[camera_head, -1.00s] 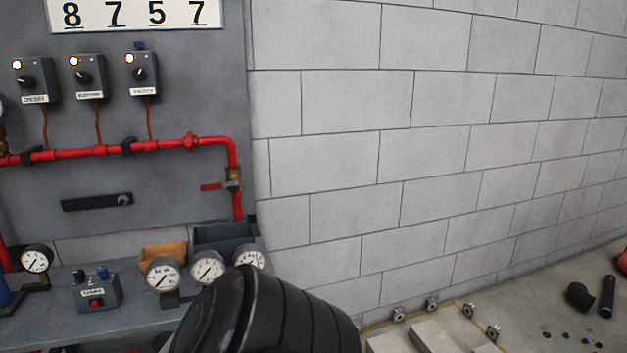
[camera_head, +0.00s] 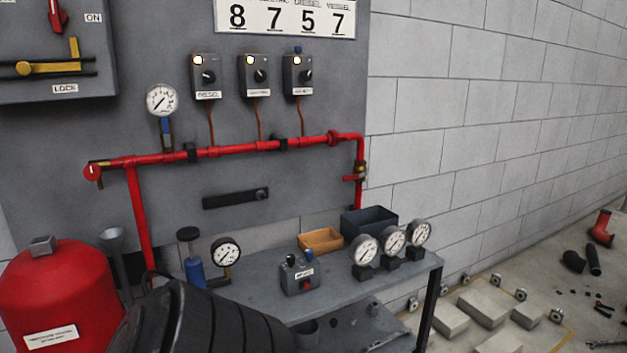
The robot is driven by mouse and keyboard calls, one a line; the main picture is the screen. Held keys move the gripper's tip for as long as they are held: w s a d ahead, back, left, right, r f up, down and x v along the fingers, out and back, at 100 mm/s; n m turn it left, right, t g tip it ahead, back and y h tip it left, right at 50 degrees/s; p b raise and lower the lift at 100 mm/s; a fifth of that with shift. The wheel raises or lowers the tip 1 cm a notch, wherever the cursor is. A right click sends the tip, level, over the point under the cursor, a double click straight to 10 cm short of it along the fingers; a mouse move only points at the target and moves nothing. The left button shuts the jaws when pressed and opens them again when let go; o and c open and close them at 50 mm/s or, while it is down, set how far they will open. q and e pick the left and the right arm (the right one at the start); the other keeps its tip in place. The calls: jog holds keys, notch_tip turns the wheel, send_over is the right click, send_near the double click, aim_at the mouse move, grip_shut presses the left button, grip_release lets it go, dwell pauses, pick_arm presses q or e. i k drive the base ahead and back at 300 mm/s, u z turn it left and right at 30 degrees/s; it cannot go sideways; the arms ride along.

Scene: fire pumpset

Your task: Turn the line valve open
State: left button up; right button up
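A brass valve (camera_head: 361,169) with a red lever (camera_head: 350,178) sits on the short vertical run of red pipe at the right end of the panel. The lever points left, across the pipe. At the pipe's left end is a round red fitting with a brass part (camera_head: 93,171). No writing marks either one as the line valve. A dark ribbed part, which looks like one of my arm links, fills the bottom left of the view. Neither of my grippers shows, and nothing of mine touches the pipe.
A grey bench (camera_head: 265,287) below the pipe carries several gauges, a small switch box (camera_head: 301,279), an orange bin (camera_head: 321,241) and a dark bin (camera_head: 368,222). A red tank (camera_head: 60,295) stands at left. Blocks (camera_head: 484,307) lie on the floor at right.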

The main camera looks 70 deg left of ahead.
aim_at(354, 176)
jog(key=u, duration=1.8)
